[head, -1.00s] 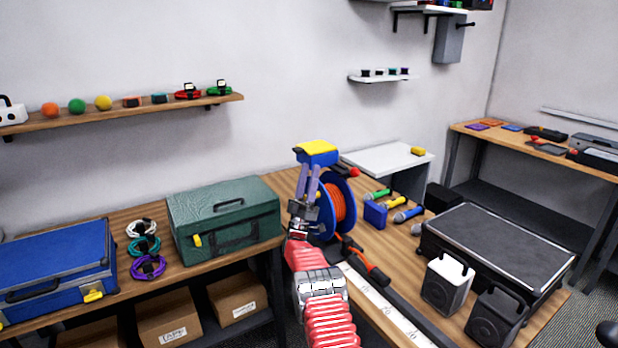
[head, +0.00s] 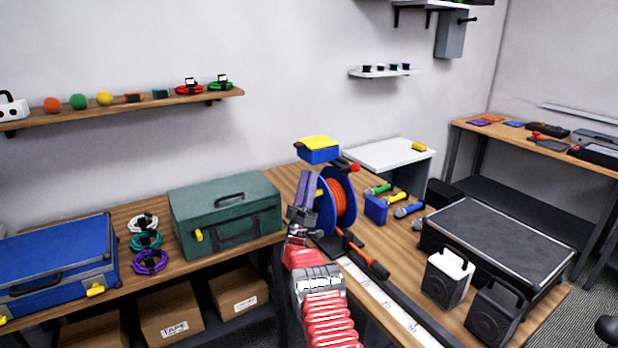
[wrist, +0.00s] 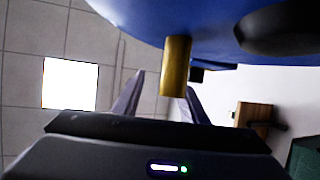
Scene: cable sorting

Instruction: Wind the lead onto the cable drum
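The cable drum (head: 325,213) stands upright on the wooden bench, with blue side discs and an orange lead (head: 341,197) wound between them. A yellow handle knob (head: 320,192) sticks out from its left side. My gripper (head: 309,179) is at the left of the drum, fingers pointing up beside the knob. In the wrist view, the yellow knob (wrist: 175,66) hangs from a blue surface between my gripper's (wrist: 163,82) spread fingers, with a clear gap on its left. An orange and black piece (head: 376,269) lies before the drum; whether it joins the lead is unclear.
A blue box with a yellow top (head: 318,152) is behind the drum. A white measuring strip (head: 385,300) runs along the bench front. A green case (head: 225,212) stands left.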

